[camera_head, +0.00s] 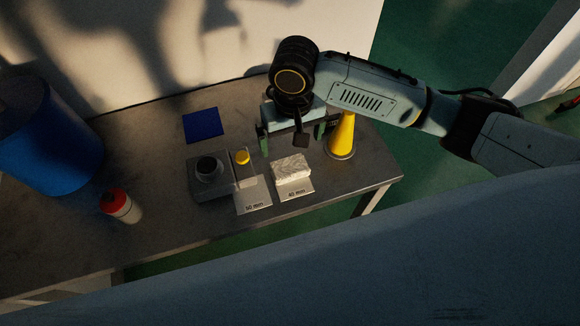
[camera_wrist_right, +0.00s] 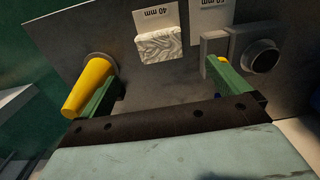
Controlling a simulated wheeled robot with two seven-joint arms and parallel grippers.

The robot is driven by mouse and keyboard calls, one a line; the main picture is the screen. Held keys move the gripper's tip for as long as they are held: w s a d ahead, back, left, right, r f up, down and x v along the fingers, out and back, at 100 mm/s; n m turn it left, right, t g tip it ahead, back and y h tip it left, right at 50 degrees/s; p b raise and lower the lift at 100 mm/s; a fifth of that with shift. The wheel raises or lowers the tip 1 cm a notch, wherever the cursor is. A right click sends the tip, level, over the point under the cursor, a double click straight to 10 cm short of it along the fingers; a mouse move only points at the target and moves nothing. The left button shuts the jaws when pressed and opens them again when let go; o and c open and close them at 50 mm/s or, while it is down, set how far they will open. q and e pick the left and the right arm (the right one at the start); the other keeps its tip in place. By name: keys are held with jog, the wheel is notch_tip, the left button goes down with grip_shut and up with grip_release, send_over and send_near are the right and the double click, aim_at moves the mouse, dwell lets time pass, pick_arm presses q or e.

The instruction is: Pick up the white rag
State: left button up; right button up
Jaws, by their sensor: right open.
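The white rag (camera_head: 291,167) looks like a folded, grey-veined white pad. It lies on the 40 mm plate (camera_head: 296,192) near the front of the bench. In the right wrist view the rag (camera_wrist_right: 158,46) shows ahead of the fingers, between their lines. My right gripper (camera_head: 291,138) is open and empty, above the bench and just behind the rag in the head view, apart from it. Its two green fingers (camera_wrist_right: 168,85) are spread wide in the wrist view. My left gripper is not in view.
A yellow cone (camera_head: 341,137) stands close to the right finger. Left of the rag are a 50 mm plate (camera_head: 253,195) with a yellow-topped part (camera_head: 242,157) and a grey block with a black ring (camera_head: 208,168). A blue square (camera_head: 203,125), red-capped bottle (camera_head: 120,206) and blue bin (camera_head: 45,135) are farther left.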

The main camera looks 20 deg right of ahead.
send_over(290, 167)
jog(key=f, duration=0.7)
jog(key=shift+s+d+f+b, duration=0.1)
jog(key=shift+d+f+b, duration=0.2)
jog(key=shift+d+f, duration=0.05)
jog(key=shift+a+f, duration=0.15)
jog(key=shift+f, duration=1.2)
jog(key=shift+a+f, duration=0.15)
jog(key=shift+f, duration=1.2)
jog(key=shift+c, duration=0.3)
jog(key=c, duration=0.8)
notch_tip(290, 167, up, 10)
jog(key=shift+r, duration=0.1)
jog(key=shift+c, duration=0.2)
